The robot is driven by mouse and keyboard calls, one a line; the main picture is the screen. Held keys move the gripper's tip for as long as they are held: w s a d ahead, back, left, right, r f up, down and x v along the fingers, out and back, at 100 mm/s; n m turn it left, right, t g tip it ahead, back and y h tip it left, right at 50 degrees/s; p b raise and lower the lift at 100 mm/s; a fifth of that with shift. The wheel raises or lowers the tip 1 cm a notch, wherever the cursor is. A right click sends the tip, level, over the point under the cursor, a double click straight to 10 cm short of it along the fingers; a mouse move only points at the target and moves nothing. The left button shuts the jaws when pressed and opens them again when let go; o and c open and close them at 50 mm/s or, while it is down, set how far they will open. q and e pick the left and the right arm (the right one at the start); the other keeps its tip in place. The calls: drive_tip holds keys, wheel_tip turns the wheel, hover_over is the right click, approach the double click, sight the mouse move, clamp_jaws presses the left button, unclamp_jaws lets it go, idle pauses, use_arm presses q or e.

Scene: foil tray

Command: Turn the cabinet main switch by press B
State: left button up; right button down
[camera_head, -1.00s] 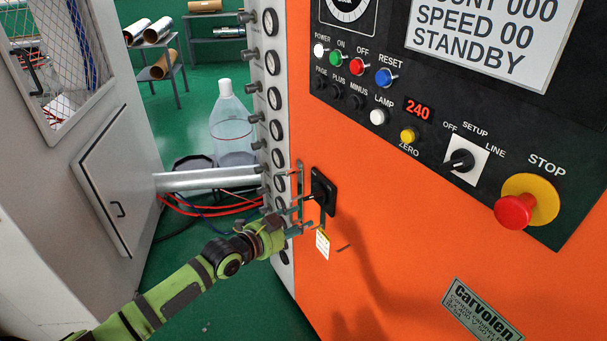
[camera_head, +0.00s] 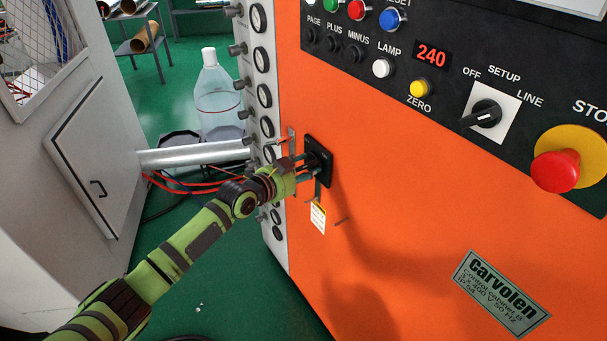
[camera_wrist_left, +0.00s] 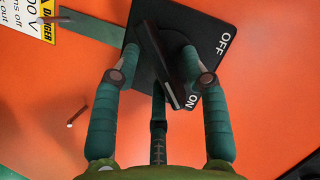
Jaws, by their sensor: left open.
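The main switch is a black plate (camera_head: 317,144) with a turn handle on the front of the orange cabinet (camera_head: 400,225). In the left wrist view the plate (camera_wrist_left: 222,72) carries the words OFF and ON, and the black handle (camera_wrist_left: 165,65) lies slanted, its lower end near ON. My left gripper (camera_head: 307,163) is at the switch. In the wrist view its fingers (camera_wrist_left: 160,62) stand on both sides of the handle, open; I cannot tell whether they touch it. In the head view the gripper partly hides the handle. My right gripper is out of view.
A danger tag (camera_head: 318,217) hangs below the switch. A row of round gauges (camera_head: 261,61) runs along the cabinet's left edge. The control panel has an OFF/SETUP/LINE knob (camera_head: 487,113) and a red stop button (camera_head: 555,172). A metal pipe (camera_head: 195,154) and red cables lie behind my left arm.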

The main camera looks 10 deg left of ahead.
use_arm(q)
drive_tip(key=shift+r, duration=0.1)
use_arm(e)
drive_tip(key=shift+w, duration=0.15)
use_arm(q)
drive_tip(key=c, duration=0.9)
clamp_jaws()
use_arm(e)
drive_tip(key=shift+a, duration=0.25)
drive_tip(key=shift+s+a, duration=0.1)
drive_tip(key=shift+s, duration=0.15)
